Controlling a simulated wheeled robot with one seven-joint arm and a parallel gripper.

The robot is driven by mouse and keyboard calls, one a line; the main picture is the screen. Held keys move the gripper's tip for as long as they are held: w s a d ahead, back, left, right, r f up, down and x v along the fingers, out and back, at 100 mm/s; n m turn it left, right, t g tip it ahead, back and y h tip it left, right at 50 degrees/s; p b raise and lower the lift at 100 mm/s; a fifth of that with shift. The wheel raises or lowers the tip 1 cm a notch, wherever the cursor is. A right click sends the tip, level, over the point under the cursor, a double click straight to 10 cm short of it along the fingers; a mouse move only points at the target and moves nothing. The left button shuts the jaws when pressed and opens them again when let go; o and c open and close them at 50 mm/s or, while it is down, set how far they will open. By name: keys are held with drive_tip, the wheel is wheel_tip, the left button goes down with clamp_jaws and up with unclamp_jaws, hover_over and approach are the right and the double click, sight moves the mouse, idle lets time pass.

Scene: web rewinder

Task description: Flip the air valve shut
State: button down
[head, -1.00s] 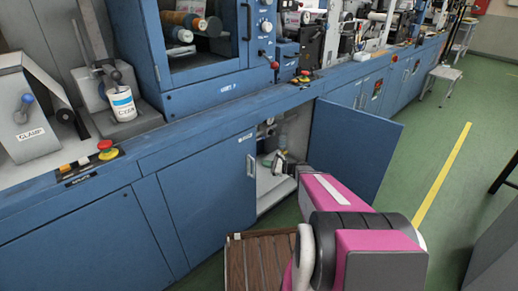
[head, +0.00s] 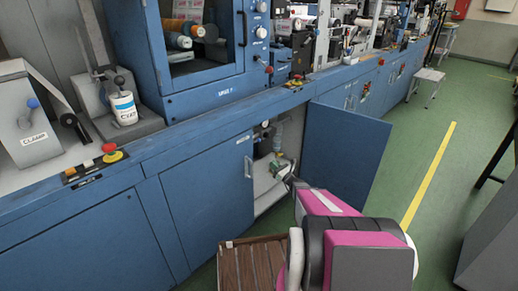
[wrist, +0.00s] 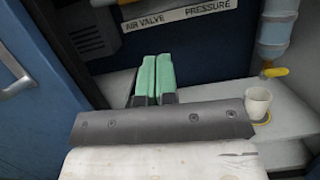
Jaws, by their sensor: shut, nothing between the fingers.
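The strip reading AIR VALVE and PRESSURE (wrist: 180,15) runs along the top of the wrist view, inside the open cupboard. I cannot make out the air valve's lever in either view. A pressure gauge (head: 265,124) shows small at the top of the cupboard opening in the head view. My gripper (wrist: 153,78) has its green fingertips together with nothing between them, below the AIR VALVE wording. In the head view my gripper (head: 278,163) is inside the cupboard opening.
A blue-grey bowl (wrist: 275,30) with a yellow tap (wrist: 275,72) hangs at right, above a white cup (wrist: 257,103) on the cupboard floor. The open blue door (head: 345,155) stands right of my arm. A closed door (head: 208,195) is at left. A slatted wooden platform (head: 250,270) lies in front.

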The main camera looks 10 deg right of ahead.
drive_tip(key=shift+w+a, duration=0.1)
drive_tip(key=r+x, duration=0.2)
drive_tip(key=x, duration=1)
drive_tip(key=shift+r, duration=0.45)
drive_tip(key=shift+r+n+g+y, duration=0.2)
drive_tip(key=shift+n, duration=0.45)
drive_tip(key=shift+r+n+g+y, duration=0.2)
drive_tip(key=shift+n, duration=0.45)
wheel_tip(320, 180, up, 6)
drive_tip(key=s+a+n+g+y, duration=0.1)
drive_tip(key=n+g, duration=0.4)
drive_tip(key=n, duration=1.3)
drive_tip(key=shift+s+a, duration=0.35)
drive_tip(key=shift+a, duration=0.2)
drive_tip(key=shift+a+r, duration=0.1)
